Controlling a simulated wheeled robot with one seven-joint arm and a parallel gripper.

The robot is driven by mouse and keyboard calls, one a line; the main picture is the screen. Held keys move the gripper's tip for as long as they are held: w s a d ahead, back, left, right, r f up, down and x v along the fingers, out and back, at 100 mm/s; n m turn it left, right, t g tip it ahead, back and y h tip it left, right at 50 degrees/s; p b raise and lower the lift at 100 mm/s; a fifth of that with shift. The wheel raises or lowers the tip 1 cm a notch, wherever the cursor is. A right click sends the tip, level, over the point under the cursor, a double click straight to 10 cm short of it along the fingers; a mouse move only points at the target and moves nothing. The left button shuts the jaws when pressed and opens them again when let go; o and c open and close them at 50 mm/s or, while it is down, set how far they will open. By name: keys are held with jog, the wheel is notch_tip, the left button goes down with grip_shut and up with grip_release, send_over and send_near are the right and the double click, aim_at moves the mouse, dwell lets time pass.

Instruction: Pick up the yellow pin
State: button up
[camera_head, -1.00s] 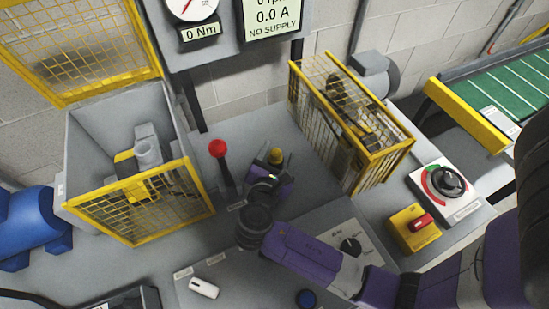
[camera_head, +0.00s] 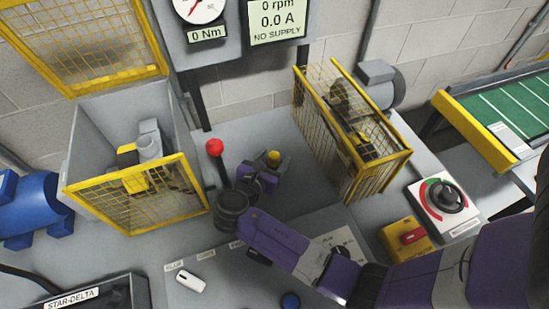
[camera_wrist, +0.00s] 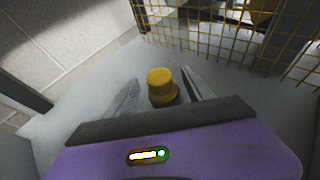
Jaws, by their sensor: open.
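The yellow pin (camera_wrist: 161,84) stands upright on the grey bench, with a round top and a wider lower collar. In the head view the pin (camera_head: 273,156) shows just beyond my purple gripper. My gripper (camera_wrist: 158,92) is open, one finger on each side of the pin in the wrist view. I cannot tell whether either finger touches it. In the head view my gripper (camera_head: 268,165) is small and its fingers are partly hidden. The pin's base is partly hidden in the wrist view.
A red-knobbed lever (camera_head: 215,147) stands close left of my gripper. A yellow mesh guard (camera_head: 375,178) stands to the right, and an open guarded box (camera_head: 85,145) to the left. A red switch on a yellow box (camera_head: 408,238) and a dial (camera_head: 446,198) sit at right.

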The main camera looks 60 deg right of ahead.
aim_at(278, 153)
jog(key=shift+x, duration=1.7)
jog(key=shift+s+r, duration=0.1)
grip_shut()
jog(key=shift+r, duration=0.15)
